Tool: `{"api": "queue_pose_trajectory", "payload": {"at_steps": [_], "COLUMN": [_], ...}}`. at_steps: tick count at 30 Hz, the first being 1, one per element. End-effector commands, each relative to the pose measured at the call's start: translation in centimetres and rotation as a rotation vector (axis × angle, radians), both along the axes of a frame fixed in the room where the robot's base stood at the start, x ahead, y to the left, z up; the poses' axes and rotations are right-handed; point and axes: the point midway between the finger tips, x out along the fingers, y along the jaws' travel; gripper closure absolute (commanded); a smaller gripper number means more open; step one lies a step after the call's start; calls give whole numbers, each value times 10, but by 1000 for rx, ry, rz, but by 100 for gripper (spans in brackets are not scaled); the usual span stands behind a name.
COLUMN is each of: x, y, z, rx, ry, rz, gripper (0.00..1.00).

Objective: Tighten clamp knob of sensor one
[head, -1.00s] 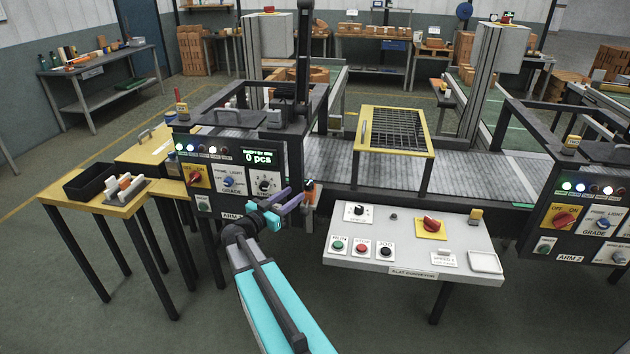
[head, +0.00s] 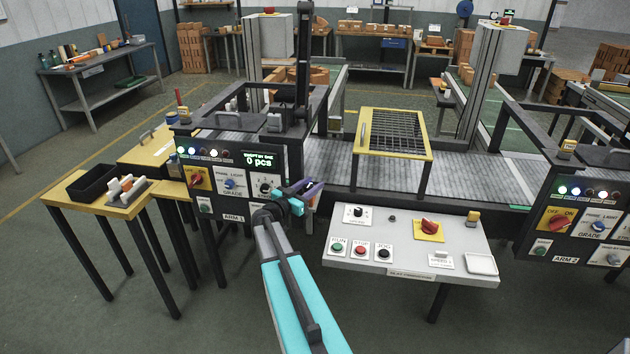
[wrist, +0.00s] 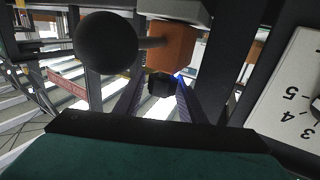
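In the wrist view, a small dark knob (wrist: 160,84) with a blue glint beside it shows between the tips of my gripper (wrist: 160,95). It looks like the clamp knob. The two purple fingers stand apart on either side of it, and I see no clear contact. Just beyond is an orange block (wrist: 172,55) with a rod running to a black ball (wrist: 105,42), which partly covers the view. In the head view, my gripper (head: 312,190) is at the right edge of the ARM 1 panel (head: 232,180); its fingers hide the knob there.
A numbered dial plate (wrist: 297,95) is close on the right in the wrist view. The grey slat conveyor console (head: 405,262) stands to the right of my arm. A yellow-framed grid guard (head: 430,153) stands over the conveyor. A yellow side table (head: 130,207) is at left.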

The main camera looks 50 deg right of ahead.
Motion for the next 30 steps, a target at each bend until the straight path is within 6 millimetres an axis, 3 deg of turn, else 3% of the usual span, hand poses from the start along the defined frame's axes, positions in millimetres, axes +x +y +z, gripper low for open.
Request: {"api": "queue_pose_trajectory", "payload": {"at_steps": [7, 19, 20, 25, 30], "x": [3, 2, 2, 2, 1], "y": [-23, -27, -27, -27, -28], "z": [1, 0, 0, 0, 0], "rx": [-1, 0, 0, 0, 0], "ry": [1, 1, 1, 1, 1], "rz": [0, 0, 0, -1, -6], "gripper": [63, 63, 65, 94, 94]}}
